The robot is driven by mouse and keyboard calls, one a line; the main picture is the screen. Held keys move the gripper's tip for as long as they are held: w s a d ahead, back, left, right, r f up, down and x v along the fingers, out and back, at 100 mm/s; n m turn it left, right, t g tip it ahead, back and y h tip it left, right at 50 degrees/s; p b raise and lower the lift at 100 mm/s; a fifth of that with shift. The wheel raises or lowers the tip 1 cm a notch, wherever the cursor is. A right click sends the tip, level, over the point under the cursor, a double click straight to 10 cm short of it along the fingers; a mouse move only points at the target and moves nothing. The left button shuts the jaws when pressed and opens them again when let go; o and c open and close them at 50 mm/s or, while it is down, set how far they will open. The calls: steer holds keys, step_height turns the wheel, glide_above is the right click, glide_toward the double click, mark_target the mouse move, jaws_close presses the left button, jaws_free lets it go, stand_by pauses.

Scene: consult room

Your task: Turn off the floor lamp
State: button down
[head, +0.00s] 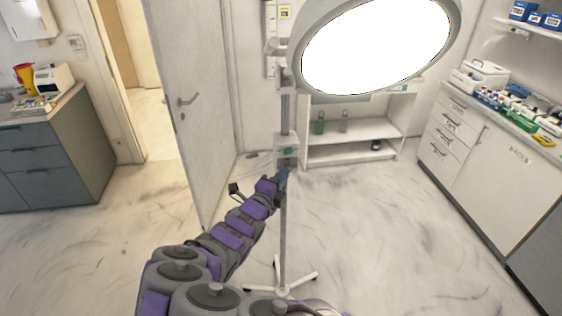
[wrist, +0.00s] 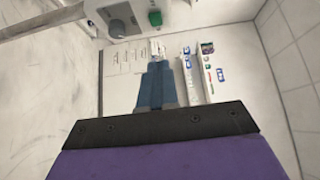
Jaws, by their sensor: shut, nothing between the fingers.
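The floor lamp has a large round head (head: 375,45) with a bright white, lit face. Its thin pole (head: 283,225) runs down to a white base with spread legs (head: 281,290).
An open door (head: 190,100) stands left of the lamp. A low white shelf (head: 350,151) is behind it. White drawers and a counter (head: 490,150) line the right, a grey cabinet (head: 50,150) the left. The floor right of the lamp is clear.

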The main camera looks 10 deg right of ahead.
steer(key=w, duration=0.2)
steer(key=w+b, duration=0.1)
steer(key=w, duration=0.3)
steer(key=shift+w+d+f, duration=0.15)
steer(key=shift+w+d, duration=0.2)
steer(key=shift+w, duration=0.05)
steer(key=shift+w+d+b, duration=0.3)
steer(key=shift+w+d, duration=0.15)
steer(key=shift+w, duration=0.1)
steer(key=shift+w+d+r, duration=0.1)
steer(key=shift+d+r, duration=0.1)
steer(key=shift+d, duration=0.2)
steer(key=shift+a, duration=0.4)
steer(key=shift+w+a+r+p, duration=0.1)
steer(key=shift+a+p, duration=0.25)
steer(key=shift+p, duration=0.2)
steer(key=p, duration=0.4)
steer(key=shift+w+d+r+m+g+h, duration=0.1)
steer(key=shift+w+r+m+g+h, duration=0.05)
steer(key=shift+w+m+g+h, duration=0.2)
steer(key=shift+f, duration=0.25)
steer(key=shift+s, duration=0.2)
steer(key=p, duration=0.3)
glide_toward(285, 152)
steer(key=v, duration=0.6)
steer(key=shift+w+a+f, duration=0.2)
steer(key=shift+a, duration=0.3)
